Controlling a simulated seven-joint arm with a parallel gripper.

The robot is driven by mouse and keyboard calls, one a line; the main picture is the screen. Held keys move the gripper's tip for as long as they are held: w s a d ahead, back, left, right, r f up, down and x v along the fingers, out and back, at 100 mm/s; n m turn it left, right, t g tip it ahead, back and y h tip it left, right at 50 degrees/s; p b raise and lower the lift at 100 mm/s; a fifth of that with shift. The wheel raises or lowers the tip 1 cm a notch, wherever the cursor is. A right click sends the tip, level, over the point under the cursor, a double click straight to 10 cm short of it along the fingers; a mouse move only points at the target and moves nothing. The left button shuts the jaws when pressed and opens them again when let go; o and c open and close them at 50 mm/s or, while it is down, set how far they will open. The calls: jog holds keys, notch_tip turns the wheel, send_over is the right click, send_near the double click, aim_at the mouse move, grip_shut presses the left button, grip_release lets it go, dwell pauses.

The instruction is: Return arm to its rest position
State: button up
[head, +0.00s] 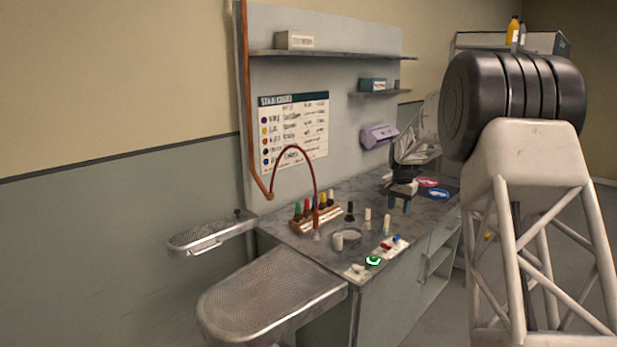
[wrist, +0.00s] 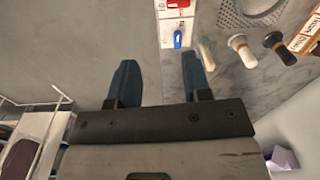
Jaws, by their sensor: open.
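My gripper (head: 399,204) hangs over the right part of the grey counter (head: 335,200) in the head view, its two blue fingers pointing down. In the wrist view, the fingers of my gripper (wrist: 157,65) stand wide apart with nothing between them. Parts of my arm fill the right side of the head view and hide some of the room behind.
Spools or bottles stand in a wooden rack (head: 318,218). Small white and black-topped pieces stand beside it. A white card (wrist: 174,30) holds red and blue items. Perforated metal boards (head: 265,290) jut out at left. A shelf (head: 330,53) and purple box (head: 379,136) are behind.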

jog(key=s+a+r+n, duration=0.1)
jog(key=s+a+r, duration=0.25)
jog(key=s, duration=0.65)
jog(key=s+a+r+n+t, duration=0.15)
jog(key=s+r, duration=0.35)
jog(key=s, duration=0.6)
jog(key=s+a+r+n, duration=0.1)
jog(key=s+a+r, duration=0.3)
jog(key=s, duration=0.6)
jog(key=s+a+f+n, duration=0.1)
jog(key=s+f+n, duration=0.1)
jog(key=s, duration=1.5)
jog(key=s+a+f+n, duration=0.2)
jog(key=s+f, duration=0.2)
jog(key=s, duration=1.2)
jog(key=shift+s+a+t, duration=0.3)
jog(key=shift+s+t, duration=0.05)
